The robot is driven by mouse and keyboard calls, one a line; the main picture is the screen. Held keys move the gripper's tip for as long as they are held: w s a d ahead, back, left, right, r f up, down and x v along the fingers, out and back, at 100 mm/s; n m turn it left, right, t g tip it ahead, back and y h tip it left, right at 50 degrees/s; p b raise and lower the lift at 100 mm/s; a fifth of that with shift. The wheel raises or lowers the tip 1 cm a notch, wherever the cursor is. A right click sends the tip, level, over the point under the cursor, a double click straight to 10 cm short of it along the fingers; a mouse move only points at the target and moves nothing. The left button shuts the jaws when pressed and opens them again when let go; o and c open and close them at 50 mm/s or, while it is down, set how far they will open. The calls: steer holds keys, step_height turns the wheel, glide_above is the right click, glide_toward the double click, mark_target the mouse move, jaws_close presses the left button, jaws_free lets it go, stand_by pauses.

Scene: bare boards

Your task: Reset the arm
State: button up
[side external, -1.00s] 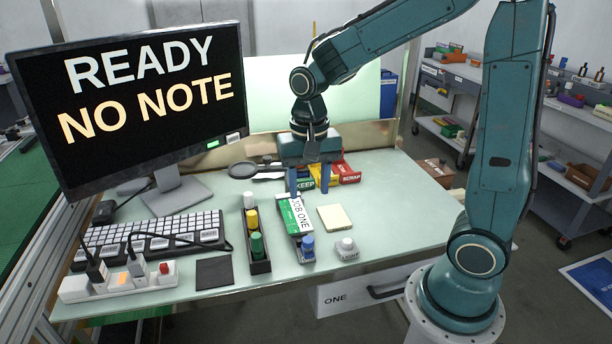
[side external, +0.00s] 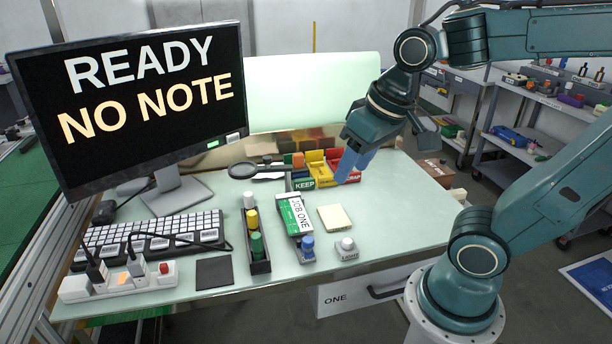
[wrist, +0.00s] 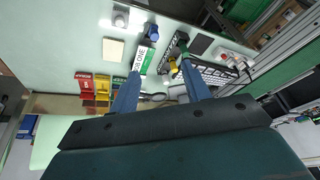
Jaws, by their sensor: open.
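My gripper (side external: 354,163) is in the air above the right back part of the bench, tilted, with its blue fingers pointing down and left. It is open and empty. In the wrist view its two blue fingers (wrist: 160,95) stand apart with nothing between them that they hold. The green and white JOB ONE box (side external: 294,215) lies on the bench below and to the left of my gripper, apart from it. It also shows in the wrist view (wrist: 144,58).
Coloured KEEP and SCRAP bins (side external: 320,170) stand behind my gripper. A monitor (side external: 130,105) reads READY NO NOTE. A keyboard (side external: 150,236), a marker tray (side external: 257,240), a notepad (side external: 334,218) and a LIGHT button (side external: 347,249) are on the bench. The front right surface is clear.

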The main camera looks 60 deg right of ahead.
steer(key=shift+s+a+r+n+t, duration=0.15)
steer(key=shift+s+n+t, duration=0.1)
steer(key=shift+s+n, duration=0.25)
steer(key=shift+s+r+n+t, duration=0.2)
steer(key=shift+s+n, duration=0.1)
steer(key=shift+s, duration=0.45)
steer(key=shift+s+a+r+n+t, duration=0.1)
steer(key=shift+s+n+t, duration=0.15)
steer(key=shift+s+n, duration=0.25)
